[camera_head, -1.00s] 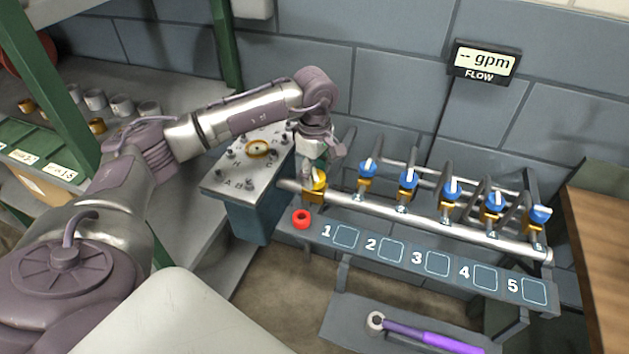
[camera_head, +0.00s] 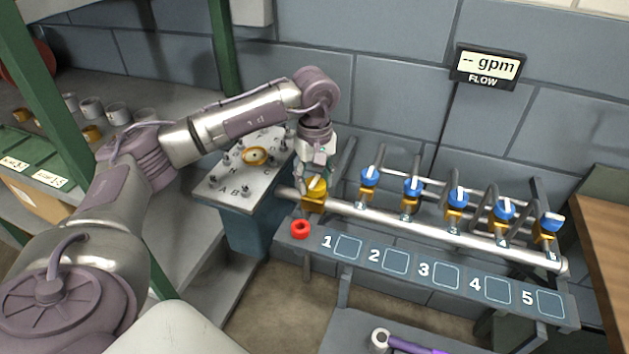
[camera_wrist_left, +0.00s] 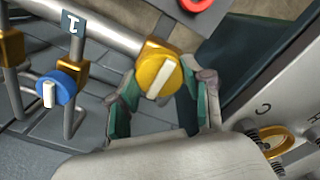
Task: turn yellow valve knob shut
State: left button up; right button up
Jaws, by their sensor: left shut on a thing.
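The yellow valve knob (camera_head: 317,184) sits at the left end of the steel pipe, partly hidden by my left gripper (camera_head: 314,177). In the left wrist view the yellow knob (camera_wrist_left: 157,72) is round, with a pale bar set diagonally across its face. My left gripper (camera_wrist_left: 171,82) has its green-padded fingers on either side of the knob and is shut on it. The exact contact at the fingertips is hard to see. My right gripper is in neither view.
Several blue valve knobs (camera_head: 413,187) line the pipe (camera_head: 432,229) to the right. A lettered box (camera_head: 215,186) stands close on the left. The flow display (camera_head: 487,66) reads "-- gpm".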

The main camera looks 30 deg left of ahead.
aim_at(315, 180)
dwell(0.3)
pick_arm(q)
jog(key=o, duration=1.2)
jog(key=shift+c, duration=0.2)
notch_tip(315, 180, up, 12)
